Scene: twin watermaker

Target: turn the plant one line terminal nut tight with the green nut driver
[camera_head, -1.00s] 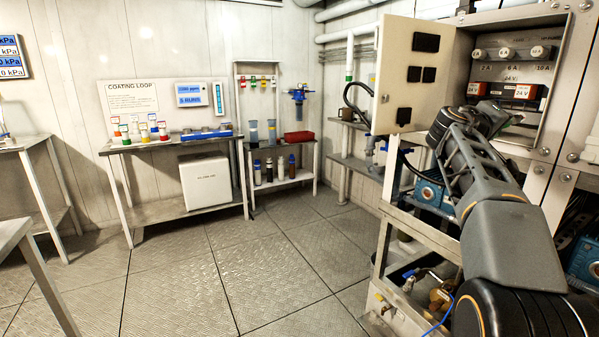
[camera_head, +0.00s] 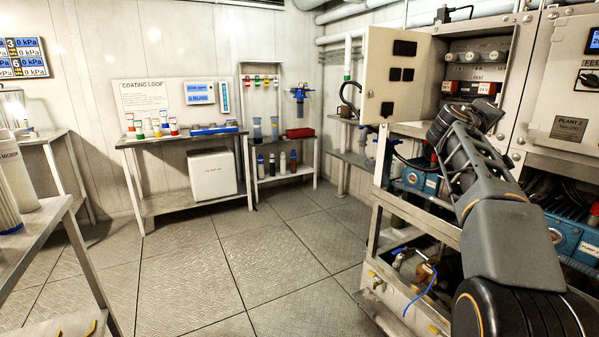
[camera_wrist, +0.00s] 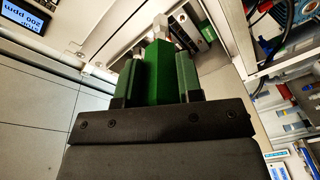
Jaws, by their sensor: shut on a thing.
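In the wrist view my gripper (camera_wrist: 158,78) is shut on the green nut driver (camera_wrist: 156,62). The green handle stands between the jaws, and a short metal shaft shows beyond it at the top of the view. In the head view my dark arm reaches toward the open electrical cabinet (camera_head: 517,65); the gripper and driver are mostly hidden behind the wrist. The plant one line terminal nut cannot be made out in either view, and the driver's tip is not seen touching anything.
The cabinet door (camera_head: 394,78) stands open to the left of my arm. Red-fronted devices (camera_head: 486,88) sit inside under round fittings. A steel frame with pumps (camera_head: 420,182) stands below. A bench (camera_head: 40,250) is at the near left. The middle floor (camera_head: 235,255) is clear.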

